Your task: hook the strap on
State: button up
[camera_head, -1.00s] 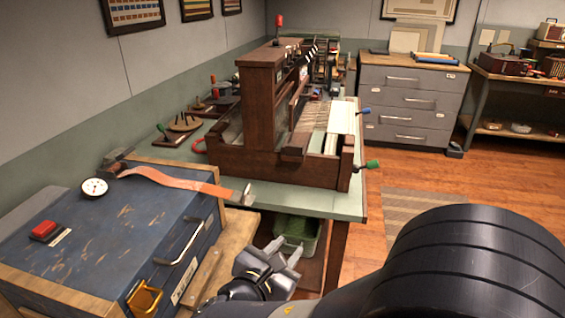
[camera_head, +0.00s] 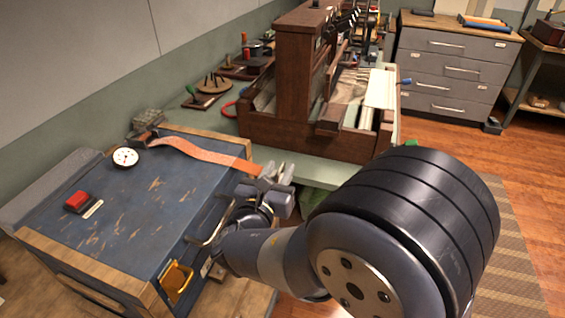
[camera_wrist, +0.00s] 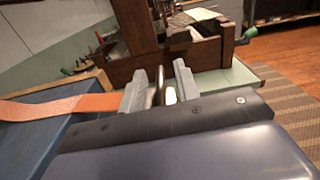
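An orange strap (camera_head: 205,154) lies across the top of a blue chest (camera_head: 130,220). Its left end sits at a dark metal fitting (camera_head: 143,137) at the chest's back edge, and its right end reaches my gripper (camera_head: 278,171). In the wrist view, the strap (camera_wrist: 55,106) comes in from the left to the left finger of my gripper (camera_wrist: 161,68). The fingers are apart, with a shiny metal end piece (camera_wrist: 160,84) between them and gaps visible beside it. The strap's tip is partly hidden by the left finger. A yellow latch hook (camera_head: 178,279) is on the chest's front.
A metal handle (camera_head: 211,222) stands out from the chest's front. A dial (camera_head: 125,157) and a red button (camera_head: 78,201) are on its top. A wooden loom (camera_head: 305,75) stands on the green table beyond my gripper.

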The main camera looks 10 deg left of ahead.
jog(key=shift+w+d, duration=0.1)
jog(key=shift+w, duration=1.15)
jog(key=shift+c, duration=0.4)
grip_shut()
